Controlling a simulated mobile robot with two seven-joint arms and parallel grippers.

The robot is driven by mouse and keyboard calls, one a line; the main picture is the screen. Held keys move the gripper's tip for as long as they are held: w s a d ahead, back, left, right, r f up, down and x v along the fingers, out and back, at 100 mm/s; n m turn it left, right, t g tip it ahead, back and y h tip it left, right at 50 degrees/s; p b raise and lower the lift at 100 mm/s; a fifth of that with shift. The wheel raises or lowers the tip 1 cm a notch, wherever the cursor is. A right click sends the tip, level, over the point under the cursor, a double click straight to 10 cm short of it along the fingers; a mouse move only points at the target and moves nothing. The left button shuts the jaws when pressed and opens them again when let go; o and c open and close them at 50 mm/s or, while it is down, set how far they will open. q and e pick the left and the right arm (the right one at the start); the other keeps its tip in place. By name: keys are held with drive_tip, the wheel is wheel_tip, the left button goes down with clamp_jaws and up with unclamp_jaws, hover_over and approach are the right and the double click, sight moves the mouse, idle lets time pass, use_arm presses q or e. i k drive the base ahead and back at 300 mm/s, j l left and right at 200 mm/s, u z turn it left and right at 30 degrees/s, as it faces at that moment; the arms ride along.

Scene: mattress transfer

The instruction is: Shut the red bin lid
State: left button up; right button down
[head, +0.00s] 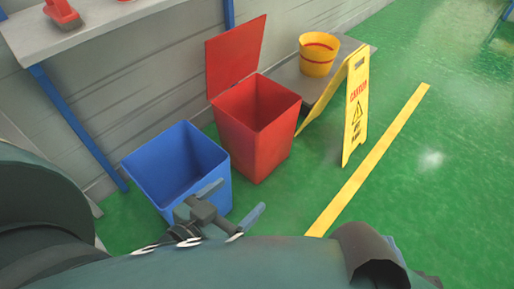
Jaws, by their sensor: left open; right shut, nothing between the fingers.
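The red bin (262,135) stands upright on the green floor near the wall, with its top open. Its red lid (236,56) stands raised at the back edge, leaning up and away from the opening. My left gripper (242,194) is open and empty, with its two fingers apart. It appears in front of the blue bin's lower right part, nearer to me and lower in the picture than the red bin, apart from the lid. My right gripper does not show.
An open blue bin (165,165) stands left of the red one. A yellow caution sign (356,105) and a grey platform (300,82) with a yellow bucket (318,56) stand to the right. A shelf (100,25) holds a red brush (62,12). Floor at right is clear.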

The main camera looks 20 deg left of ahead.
sight(230, 56)
drive_tip(key=i+j+u, duration=0.15)
drive_tip(key=i, duration=0.4)
drive_tip(key=i+j+u, duration=0.1)
drive_tip(key=i, duration=0.4)
drive_tip(key=j, duration=0.1)
